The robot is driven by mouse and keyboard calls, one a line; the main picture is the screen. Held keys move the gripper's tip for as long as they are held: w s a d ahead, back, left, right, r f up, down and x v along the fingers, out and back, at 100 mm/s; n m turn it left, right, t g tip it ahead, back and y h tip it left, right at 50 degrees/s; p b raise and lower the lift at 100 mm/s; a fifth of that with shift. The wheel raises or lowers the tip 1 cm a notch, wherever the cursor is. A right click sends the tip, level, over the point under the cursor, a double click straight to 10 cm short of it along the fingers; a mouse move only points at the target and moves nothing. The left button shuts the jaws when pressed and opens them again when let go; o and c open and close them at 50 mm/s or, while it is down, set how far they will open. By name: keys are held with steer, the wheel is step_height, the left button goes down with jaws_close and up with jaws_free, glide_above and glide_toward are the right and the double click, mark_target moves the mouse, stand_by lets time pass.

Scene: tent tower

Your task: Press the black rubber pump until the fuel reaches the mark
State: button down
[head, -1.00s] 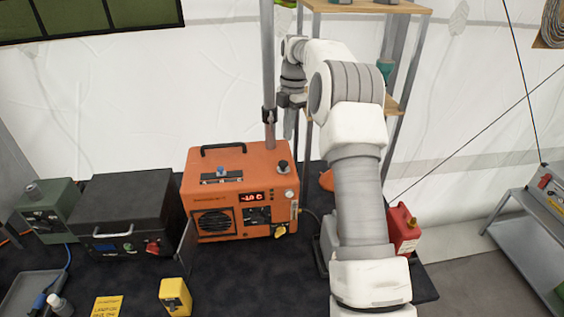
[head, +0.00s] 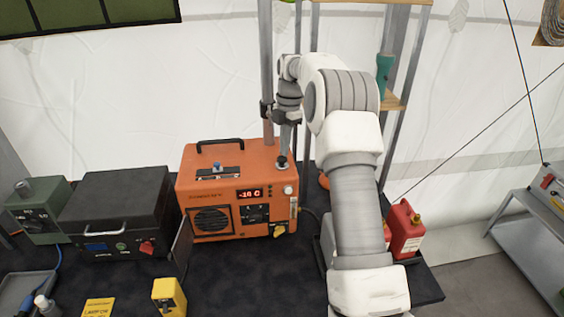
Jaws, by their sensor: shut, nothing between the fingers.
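The orange heater box (head: 225,190) stands on the dark table, with a red display on its front. The black rubber pump (head: 282,165) sits on the right end of its top, mostly covered from above by my gripper. My gripper (head: 283,153) is shut and empty, pointing down right over the pump. Its tip looks to be at the pump's top; I cannot tell whether the pump is pressed in. A narrow pale sight strip (head: 293,208) is at the right edge of the box's front. The fuel level and mark are too small to read.
A grey pole (head: 266,75) and a shelf rack (head: 397,100) stand behind the box, close to my arm. A red fuel can (head: 404,230) is right of my arm. A black case (head: 120,212) and a yellow block (head: 169,296) are to the left.

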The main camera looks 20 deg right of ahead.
mark_target(292, 162)
steer(key=shift+f+b, duration=0.55)
steer(key=shift+f, duration=0.4)
steer(key=shift+d+r+p, duration=0.2)
steer(key=shift+r+p, duration=0.05)
steer(key=shift+p, duration=0.25)
steer(key=shift+w+d+r+p, duration=0.25)
steer(key=shift+d+r+p, duration=0.15)
steer(key=shift+d+p, duration=0.55)
steer(key=shift+w+d+p, duration=0.25)
steer(key=shift+d+p, duration=0.1)
steer(key=shift+p, duration=0.3)
steer(key=shift+f, duration=0.1)
